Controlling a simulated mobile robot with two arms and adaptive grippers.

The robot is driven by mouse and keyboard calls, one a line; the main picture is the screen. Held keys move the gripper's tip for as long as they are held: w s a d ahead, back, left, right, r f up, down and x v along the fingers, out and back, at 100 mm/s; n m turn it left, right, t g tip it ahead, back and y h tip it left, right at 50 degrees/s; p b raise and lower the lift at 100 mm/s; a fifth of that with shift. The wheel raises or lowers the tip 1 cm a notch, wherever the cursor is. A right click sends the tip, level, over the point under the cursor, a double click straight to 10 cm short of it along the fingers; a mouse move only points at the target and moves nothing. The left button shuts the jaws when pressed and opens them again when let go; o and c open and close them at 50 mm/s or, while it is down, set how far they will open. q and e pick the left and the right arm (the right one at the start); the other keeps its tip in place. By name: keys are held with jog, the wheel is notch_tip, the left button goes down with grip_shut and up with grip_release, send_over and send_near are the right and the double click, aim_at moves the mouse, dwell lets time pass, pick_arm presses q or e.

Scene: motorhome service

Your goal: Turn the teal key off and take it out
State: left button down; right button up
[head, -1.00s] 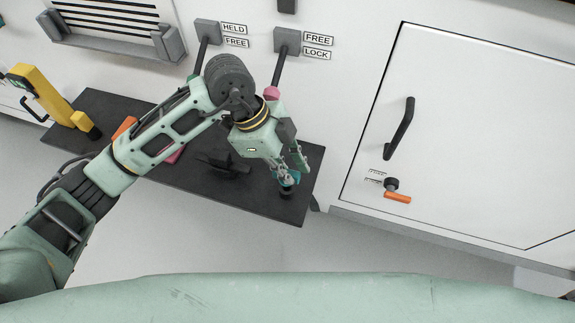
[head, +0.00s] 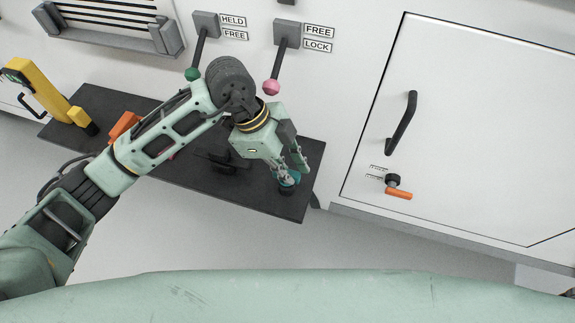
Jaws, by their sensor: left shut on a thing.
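The teal key (head: 289,180) is at the right end of the dark shelf (head: 296,210), over a dark round piece. It is small and partly covered by the fingers, so I cannot tell its turn angle or whether it sits in a lock. My left gripper (head: 289,172) reaches down from above and is shut on the teal key. An orange key or handle (head: 398,194) sticks out of a dark round lock (head: 392,181) on the white door. My right gripper is not in view.
A lever with a pink knob (head: 271,87) and one with a green knob (head: 192,74) hang on the wall behind my arm. A yellow device (head: 40,92) and an orange item (head: 124,126) are on the shelf's left. A black handle (head: 402,124) is on the white door (head: 470,130).

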pick_arm(q)
jog(key=shift+f+b, duration=0.5)
jog(key=shift+f, duration=0.45)
jog(key=c, duration=1.6)
grip_release()
jog(key=shift+r, duration=0.1)
jog(key=v, duration=1.2)
